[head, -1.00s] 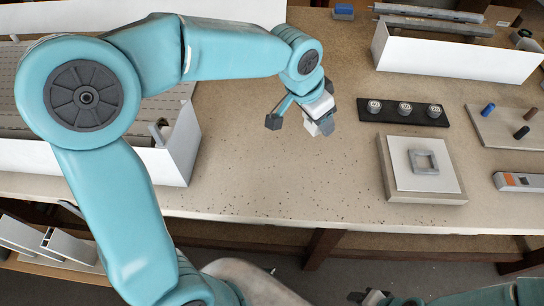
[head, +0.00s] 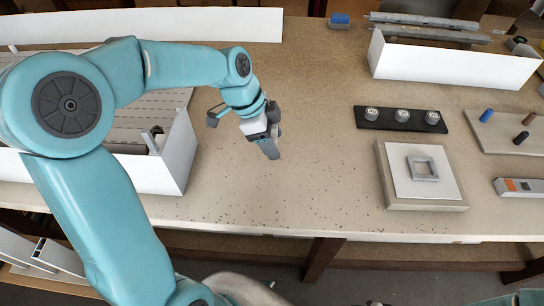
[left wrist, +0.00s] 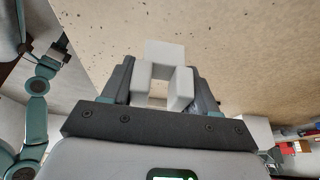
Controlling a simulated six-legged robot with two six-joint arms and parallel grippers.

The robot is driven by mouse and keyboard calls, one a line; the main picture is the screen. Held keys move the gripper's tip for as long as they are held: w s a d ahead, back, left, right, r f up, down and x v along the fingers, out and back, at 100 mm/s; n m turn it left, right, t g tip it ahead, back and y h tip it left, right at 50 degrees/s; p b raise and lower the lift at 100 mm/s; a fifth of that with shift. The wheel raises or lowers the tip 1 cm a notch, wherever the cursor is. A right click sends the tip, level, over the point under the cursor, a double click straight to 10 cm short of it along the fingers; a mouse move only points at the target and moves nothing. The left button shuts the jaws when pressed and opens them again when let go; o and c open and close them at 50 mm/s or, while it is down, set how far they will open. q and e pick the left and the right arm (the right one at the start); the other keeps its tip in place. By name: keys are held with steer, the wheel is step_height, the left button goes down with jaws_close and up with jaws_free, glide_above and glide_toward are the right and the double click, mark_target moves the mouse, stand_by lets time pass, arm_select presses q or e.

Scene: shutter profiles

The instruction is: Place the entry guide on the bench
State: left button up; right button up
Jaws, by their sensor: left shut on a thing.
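The entry guide (left wrist: 165,52), a pale grey U-shaped block, sits between the fingers of my left gripper (left wrist: 160,88) in the left wrist view. The fingers are shut on its sides. In the head view my left gripper (head: 268,138) is over the bare middle of the bench (head: 310,170), right of a white-walled box. The guide is hard to make out there, and I cannot tell its height above the bench. Only a sliver of my right gripper (head: 375,303) shows at the bottom edge, so its jaws cannot be read.
A white-walled box (head: 165,170) stands at the left. At the right are a black strip with round weights (head: 402,120), a plate with a square grey frame (head: 422,168), a peg board (head: 505,140) and a long white-sided tray (head: 450,65). The bench middle is clear.

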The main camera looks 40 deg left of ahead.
mark_target(278, 166)
arm_select(q)
step_height(278, 166, down, 7)
steer(key=shift+w+f, duration=0.1)
steer(key=shift+w, duration=0.05)
stand_by(0.4)
steer(key=shift+f+b, duration=0.1)
steer(key=shift+b, duration=0.25)
steer(key=o, duration=1)
